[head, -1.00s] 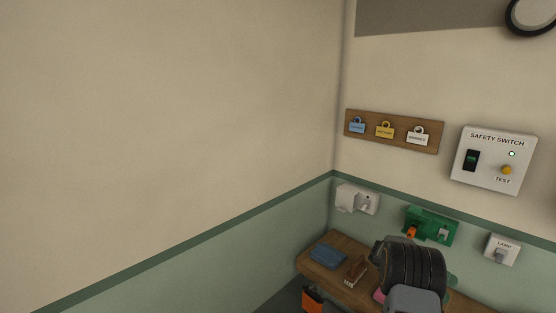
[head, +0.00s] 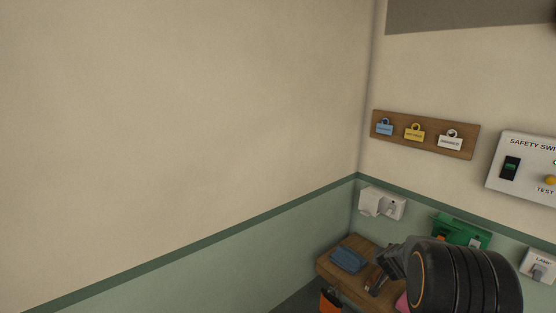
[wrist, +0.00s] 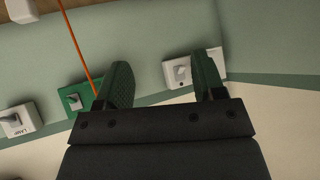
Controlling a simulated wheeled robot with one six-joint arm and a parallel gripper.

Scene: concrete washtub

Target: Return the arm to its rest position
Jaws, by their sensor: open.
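My gripper (wrist: 163,82) shows in the wrist view with its two dark green fingers spread apart. In the head view my dark arm (head: 468,282) fills the lower right corner, in front of the wooden shelf. I cannot make out the fingertips there.
A wooden shelf (head: 332,268) in the corner holds a folded blue cloth (head: 348,260). On the wall are a white socket (head: 382,203), a green box (head: 462,230), a lamp switch (head: 539,265), a safety switch panel (head: 530,168) and a padlock board (head: 465,150). The left wall is bare.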

